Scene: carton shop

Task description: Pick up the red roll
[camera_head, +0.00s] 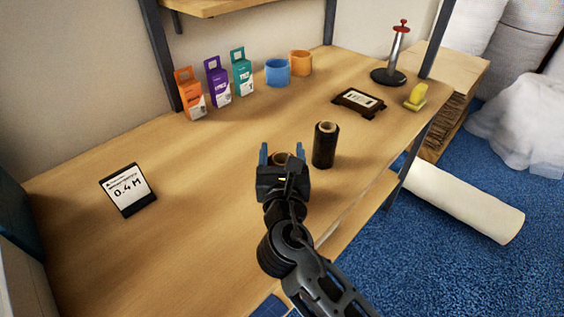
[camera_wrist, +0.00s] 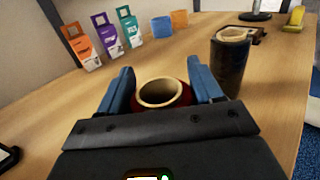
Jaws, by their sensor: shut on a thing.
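The red roll (camera_wrist: 178,99) stands between the two blue fingers of my gripper (camera_wrist: 162,85) in the wrist view. Its pale cardboard core ring faces up, and its red side shows only in part behind the gripper body. In the head view my gripper (camera_head: 283,155) is closed around it, and only the core's top (camera_head: 281,158) shows between the fingers. The roll's base is hidden, so I cannot tell whether it touches the table.
A black roll (camera_head: 325,146) stands upright just right of my gripper. A black framed card (camera_head: 358,102) and a 0.4 M sign (camera_head: 128,190) are on the table (camera_head: 185,245).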

